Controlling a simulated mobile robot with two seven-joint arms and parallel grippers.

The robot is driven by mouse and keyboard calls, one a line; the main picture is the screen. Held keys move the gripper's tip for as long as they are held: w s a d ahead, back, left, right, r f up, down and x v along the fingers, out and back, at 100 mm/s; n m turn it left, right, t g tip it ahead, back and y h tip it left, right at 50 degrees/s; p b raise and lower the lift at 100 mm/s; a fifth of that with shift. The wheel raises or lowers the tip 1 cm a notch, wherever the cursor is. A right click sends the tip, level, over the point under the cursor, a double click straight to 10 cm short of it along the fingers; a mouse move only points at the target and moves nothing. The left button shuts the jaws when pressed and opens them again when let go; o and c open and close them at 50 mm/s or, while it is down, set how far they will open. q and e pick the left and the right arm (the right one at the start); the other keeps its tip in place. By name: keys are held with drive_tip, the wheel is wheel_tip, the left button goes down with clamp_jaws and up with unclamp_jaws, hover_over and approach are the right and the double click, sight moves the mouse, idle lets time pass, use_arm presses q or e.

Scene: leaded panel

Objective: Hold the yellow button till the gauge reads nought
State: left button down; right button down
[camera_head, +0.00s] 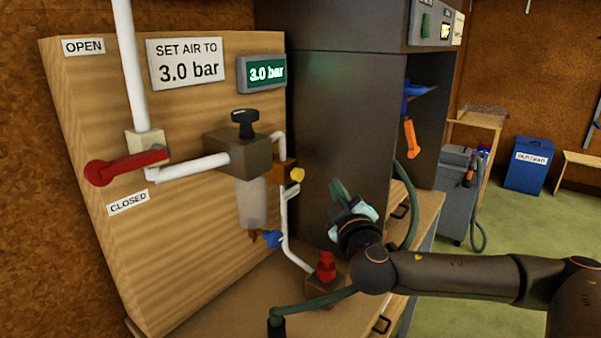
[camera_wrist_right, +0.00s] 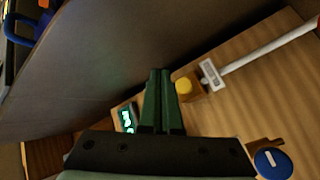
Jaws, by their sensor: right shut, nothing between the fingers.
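The yellow button (camera_head: 297,175) sits on an orange block (camera_head: 280,172) on the wooden panel's pipework, right of the grey regulator (camera_head: 238,152). It also shows in the right wrist view (camera_wrist_right: 184,86), just right of the fingertips. The green digital gauge (camera_head: 266,73) reads 3.0 bar. My right gripper (camera_head: 336,188) is shut and empty, its green fingers pointing toward the panel, right of the button and apart from it. In the right wrist view its fingers (camera_wrist_right: 160,72) lie together. My left gripper is in neither view.
A red lever (camera_head: 125,167) is on the white pipe between the OPEN and CLOSED labels. A dark cabinet (camera_head: 340,130) stands close behind my right gripper. A red fitting (camera_head: 326,268) and green hose (camera_head: 310,305) are on the bench below.

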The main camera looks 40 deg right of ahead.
sight(303, 172)
drive_tip(key=shift+w+a+p, duration=0.15)
drive_tip(key=shift+w+a, duration=0.15)
drive_tip(key=shift+w, duration=0.65)
drive_tip(key=shift+w+a+p, duration=0.2)
drive_tip(key=shift+w+a, duration=0.05)
drive_tip(key=shift+w, duration=0.65)
drive_tip(key=shift+w+a+p, duration=0.15)
drive_tip(key=shift+w+a, duration=0.15)
drive_tip(key=shift+w, duration=0.65)
drive_tip(key=shift+w, duration=0.1)
drive_tip(key=shift+w+a, duration=0.1)
drive_tip(key=shift+w, duration=0.2)
drive_tip(key=shift+w+a, duration=0.15)
drive_tip(key=shift+w, duration=0.35)
idle(0.5)
drive_tip(key=shift+s, duration=0.1)
idle(2.9)
drive_tip(key=shift+s+d, duration=0.3)
drive_tip(key=shift+s, duration=0.5)
drive_tip(key=shift+b, duration=0.3)
